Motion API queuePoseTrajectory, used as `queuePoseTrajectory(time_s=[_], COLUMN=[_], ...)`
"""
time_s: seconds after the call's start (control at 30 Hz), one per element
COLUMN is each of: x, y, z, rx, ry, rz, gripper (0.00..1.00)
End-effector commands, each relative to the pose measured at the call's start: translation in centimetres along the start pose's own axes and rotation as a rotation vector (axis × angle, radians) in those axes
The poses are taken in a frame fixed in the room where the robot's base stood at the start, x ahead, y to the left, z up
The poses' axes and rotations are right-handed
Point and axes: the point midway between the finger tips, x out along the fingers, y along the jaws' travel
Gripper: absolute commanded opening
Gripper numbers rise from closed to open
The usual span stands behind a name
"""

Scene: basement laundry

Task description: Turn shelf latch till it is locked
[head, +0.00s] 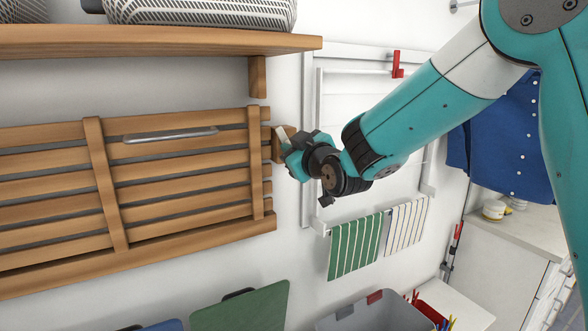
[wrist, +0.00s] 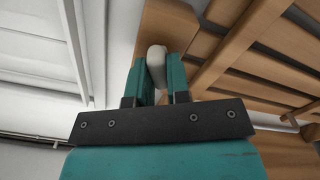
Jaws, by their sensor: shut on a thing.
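The shelf latch (wrist: 156,56) is a pale grey, rounded lever on a wooden block (wrist: 170,22) at the right end of the slatted shelf. In the wrist view it stands between the two teal fingers of my gripper (wrist: 157,78), which is shut on it. In the head view my gripper (head: 287,150) reaches the block from the right, and the latch (head: 280,136) shows only in part. The slatted wooden shelf (head: 180,178) lies folded flat against the wall, with a metal bar handle (head: 170,135). The latch's exact angle is hard to tell.
A wooden shelf (head: 160,41) with a patterned basket (head: 200,12) is above. A white drying rack (head: 309,150) with striped towels (head: 355,246) is right of the latch. A grey bin (head: 370,316) and a green lid (head: 240,308) are below.

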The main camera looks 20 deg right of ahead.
Motion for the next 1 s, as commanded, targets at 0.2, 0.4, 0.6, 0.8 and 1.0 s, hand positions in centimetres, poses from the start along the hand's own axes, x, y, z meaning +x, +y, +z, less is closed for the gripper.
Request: queuePoseTrajectory(time_s=[0.2,0.4,0.6,0.8,1.0], x=[-0.03,-0.03,-0.03,-0.03,0.00], y=[-0.44,-0.47,-0.54,-0.55,-0.54], z=[0.62,0.58,0.58,0.54,0.47], rx=[-0.206,-0.396,-0.585,-0.764,-0.909], ry=[0.002,0.002,0.002,0.001,0.001], rz=[0.002,0.002,0.002,0.001,0.000], gripper=[0.00,0.00,0.00,0.00,0.00])
